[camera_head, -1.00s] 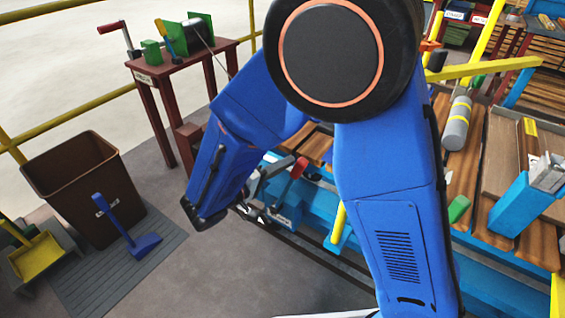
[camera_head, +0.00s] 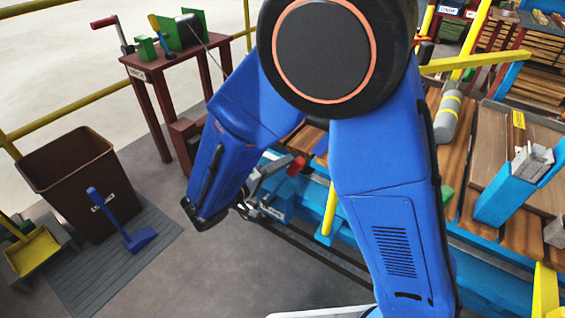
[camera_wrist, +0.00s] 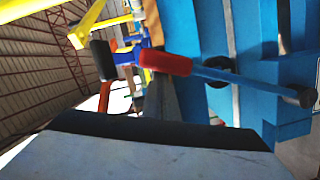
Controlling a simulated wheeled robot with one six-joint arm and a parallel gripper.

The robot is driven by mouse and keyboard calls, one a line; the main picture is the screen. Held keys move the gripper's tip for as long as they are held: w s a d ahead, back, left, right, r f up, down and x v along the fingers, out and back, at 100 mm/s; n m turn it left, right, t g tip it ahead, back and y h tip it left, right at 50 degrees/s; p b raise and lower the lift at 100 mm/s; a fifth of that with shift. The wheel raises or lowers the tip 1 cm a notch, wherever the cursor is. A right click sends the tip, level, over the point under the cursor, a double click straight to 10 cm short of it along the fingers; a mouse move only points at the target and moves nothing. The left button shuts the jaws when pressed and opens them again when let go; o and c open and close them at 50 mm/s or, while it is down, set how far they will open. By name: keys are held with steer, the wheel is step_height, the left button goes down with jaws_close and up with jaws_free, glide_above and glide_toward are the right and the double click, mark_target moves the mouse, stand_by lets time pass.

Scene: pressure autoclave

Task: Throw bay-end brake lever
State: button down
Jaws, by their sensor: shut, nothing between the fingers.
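A lever with a red grip (camera_head: 297,166) stands at the end of the blue bench frame (camera_head: 322,226), between my arm links in the head view. In the wrist view a red grip (camera_wrist: 165,62) sits on a blue rod (camera_wrist: 240,81) that runs right to a dark pivot. I take this for the brake lever. My gripper (camera_head: 244,207) is shut and empty, low and left of the red grip in the head view, partly hidden by my arm. I cannot tell whether it touches the lever. The fingertips are not clear in the wrist view.
A brown bin (camera_head: 77,182) and a blue scoop (camera_head: 128,232) stand at the left. A dark red table (camera_head: 172,62) with a crank is behind them. A grey cylinder (camera_head: 447,118) lies on the wooden slats. The floor in front of the bench is clear.

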steer(key=s+a+r, duration=0.2)
steer(key=s+a, duration=0.2)
steer(key=a, duration=0.6)
steer(key=shift+a+r, duration=0.3)
steer(key=shift+r, duration=0.05)
stand_by(0.3)
